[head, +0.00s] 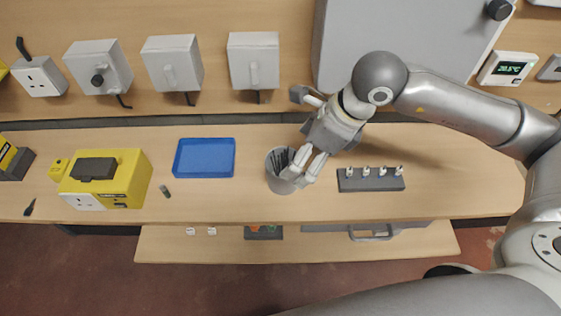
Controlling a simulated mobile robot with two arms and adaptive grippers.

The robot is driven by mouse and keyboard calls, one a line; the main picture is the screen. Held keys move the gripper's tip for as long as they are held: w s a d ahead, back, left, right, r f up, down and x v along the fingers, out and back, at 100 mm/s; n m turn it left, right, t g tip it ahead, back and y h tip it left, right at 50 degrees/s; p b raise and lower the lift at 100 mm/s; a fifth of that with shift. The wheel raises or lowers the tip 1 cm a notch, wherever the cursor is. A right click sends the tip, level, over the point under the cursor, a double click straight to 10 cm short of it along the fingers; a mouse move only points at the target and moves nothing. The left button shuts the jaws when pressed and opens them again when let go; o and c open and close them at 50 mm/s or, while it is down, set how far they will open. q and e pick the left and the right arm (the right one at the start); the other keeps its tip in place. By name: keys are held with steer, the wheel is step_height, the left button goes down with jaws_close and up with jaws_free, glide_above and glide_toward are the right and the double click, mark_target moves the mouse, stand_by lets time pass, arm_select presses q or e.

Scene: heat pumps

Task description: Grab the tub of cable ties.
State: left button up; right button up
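The tub of cable ties (275,182) is a grey round container with dark ties (280,158) standing up inside it. It stands on the workbench near the middle of the head view. My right gripper (297,176) reaches down from the upper right, with its two fingers at the right side of the tub. The fingers cover part of the rim and show a narrow gap between them. I cannot tell whether they touch or clasp the tub wall. My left gripper is not in view.
A blue tray (205,158) lies left of the tub, with a yellow tester case (103,180) further left. A dark block with several pegs (370,179) is close on the right. Grey boxes (253,60) hang on the wall behind. The bench front between case and tub is mostly clear.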

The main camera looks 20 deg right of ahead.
steer(key=shift+h, duration=0.3)
steer(key=x, duration=0.1)
steer(key=p+x, duration=0.1)
steer(key=x, duration=0.1)
steer(key=d+x, duration=0.1)
steer(key=x, duration=0.1)
steer(key=shift+w+a+f, duration=0.1)
steer(key=shift+w+f, duration=0.1)
steer(key=shift+w, duration=0.1)
steer(key=shift+w+a+f+p, duration=0.1)
steer(key=shift+f+p, duration=0.1)
steer(key=shift+p, duration=0.2)
steer(key=p+x, duration=0.1)
steer(key=x, duration=0.2)
steer(key=shift+w+f+p, duration=0.25)
steer(key=shift+f+p, duration=0.05)
steer(key=shift+p, duration=0.1)
steer(key=shift+w+a+f, duration=0.15)
steer(key=shift+f, duration=0.35)
steer(key=c, duration=1.2)
steer(key=shift+o, duration=0.2)
steer(key=shift+r, duration=0.15)
